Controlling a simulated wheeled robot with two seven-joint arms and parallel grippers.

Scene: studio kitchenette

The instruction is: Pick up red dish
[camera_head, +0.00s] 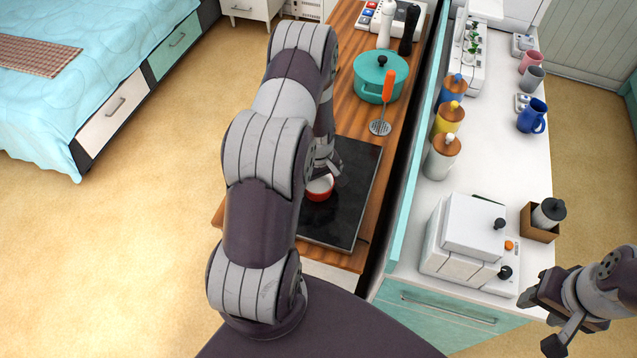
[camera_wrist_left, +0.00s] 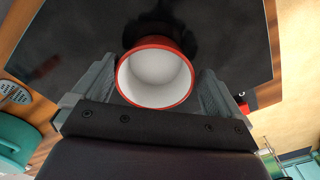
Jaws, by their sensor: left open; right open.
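The red dish (camera_head: 319,188), white inside, sits on the black cooktop (camera_head: 352,205) and is partly hidden by my left arm in the head view. In the left wrist view the dish (camera_wrist_left: 155,77) shows its white inside and red rim, between the two spread fingers. My left gripper (camera_head: 326,168) is open right at the dish. Whether either finger touches it I cannot tell. My right gripper (camera_head: 552,312) is open and empty, beyond the front of the white counter at the lower right.
A teal pot (camera_head: 378,88) and an orange-handled slotted spatula (camera_head: 384,112) lie behind the cooktop on the wooden counter (camera_head: 350,118). Several canisters (camera_head: 441,158) and a white appliance (camera_head: 468,235) stand on the white counter to the right. A bed (camera_head: 75,60) is at far left.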

